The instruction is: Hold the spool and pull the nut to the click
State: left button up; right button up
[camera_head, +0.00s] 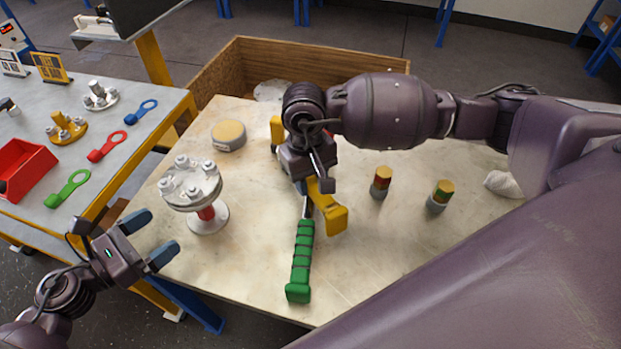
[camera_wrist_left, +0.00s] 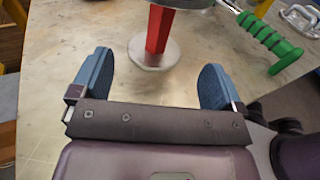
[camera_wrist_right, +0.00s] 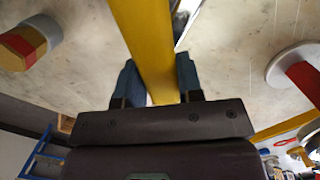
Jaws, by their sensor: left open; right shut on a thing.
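The spool stands upright on the table, with a bolted grey top flange (camera_head: 190,182), red pipe (camera_head: 206,213) and round base. In the left wrist view its red pipe (camera_wrist_left: 159,30) is ahead of my left gripper (camera_wrist_left: 156,68), between the fingers' directions but apart from them. My left gripper (camera_head: 150,238) is open and empty at the table's left edge. My right gripper (camera_head: 318,183) is shut on a yellow bar (camera_wrist_right: 145,45). A green-handled wrench (camera_head: 300,262) lies beside and partly under it; its head is hidden.
A yellow-topped round block (camera_head: 228,134) sits behind the spool. Two banded cylinders (camera_head: 380,183) (camera_head: 440,196) stand to the right. A side bench at left holds a red bin (camera_head: 25,170) and coloured ring tools.

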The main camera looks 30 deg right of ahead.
pick_arm(q)
jog(key=shift+x, duration=4.75)
jog(key=shift+r, duration=0.1)
jog(key=c, duration=1.5)
jog(key=shift+o, duration=0.2)
